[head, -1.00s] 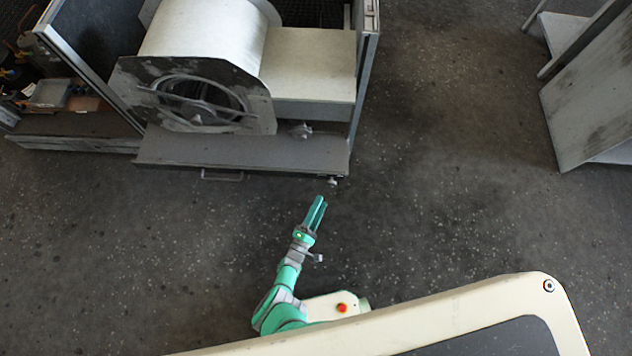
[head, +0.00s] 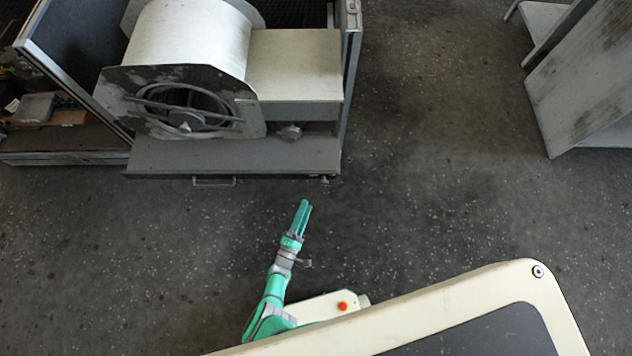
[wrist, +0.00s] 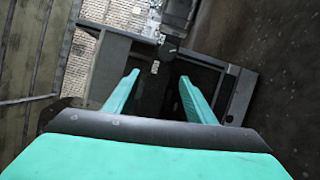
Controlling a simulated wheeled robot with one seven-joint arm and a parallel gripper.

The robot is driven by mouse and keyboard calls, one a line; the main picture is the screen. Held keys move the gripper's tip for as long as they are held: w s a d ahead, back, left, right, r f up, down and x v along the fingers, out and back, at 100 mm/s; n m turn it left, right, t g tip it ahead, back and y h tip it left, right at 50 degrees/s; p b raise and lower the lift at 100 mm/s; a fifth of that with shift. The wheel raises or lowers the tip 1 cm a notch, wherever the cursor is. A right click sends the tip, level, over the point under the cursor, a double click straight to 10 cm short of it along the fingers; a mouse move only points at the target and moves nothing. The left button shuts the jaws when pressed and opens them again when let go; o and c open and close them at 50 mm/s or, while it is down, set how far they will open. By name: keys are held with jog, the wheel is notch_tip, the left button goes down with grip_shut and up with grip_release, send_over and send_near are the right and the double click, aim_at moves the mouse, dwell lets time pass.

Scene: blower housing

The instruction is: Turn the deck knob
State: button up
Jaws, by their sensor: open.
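A grey lobed knob (head: 290,131) sits on the deck (head: 230,155) of the blower housing, below the box-shaped outlet. A smaller knob-like part (head: 324,180) sticks out at the deck's front right edge. I cannot tell for sure which is the deck knob. My gripper (head: 304,204) is open and empty, in front of the deck and apart from it, pointing toward it. In the wrist view, the two green fingers of my gripper (wrist: 158,84) stand apart, and a dark rounded part (wrist: 167,51) shows beyond them.
The blower drum (head: 190,50) with its round spoked opening stands on the deck, beside the outlet box (head: 295,65). A handle (head: 213,182) hangs at the deck's front. A grey panelled stand (head: 590,85) is at the right. The floor between is clear.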

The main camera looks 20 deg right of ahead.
jog(key=a+r+m+y, duration=0.2)
jog(key=a+r+m, duration=0.4)
jog(key=a, duration=0.5)
jog(key=s+a+r+m+y, duration=0.2)
jog(key=s+a+r+m, duration=0.1)
jog(key=s+r, duration=0.4)
jog(key=s+d+r+m+y, duration=0.1)
jog(key=s+d+r+y, duration=0.2)
jog(key=s+r, duration=0.3)
jog(key=s+d+r+m+y, duration=0.2)
jog(key=s+d+r+y, duration=0.15)
jog(key=r, duration=0.55)
jog(key=m+g+h, duration=0.3)
jog(key=g, duration=0.9)
send_near(323, 183)
jog(key=x, duration=0.9)
jog(key=shift+w+d+f, duration=0.1)
jog(key=shift+w+f, duration=0.05)
jog(key=shift+f, duration=0.1)
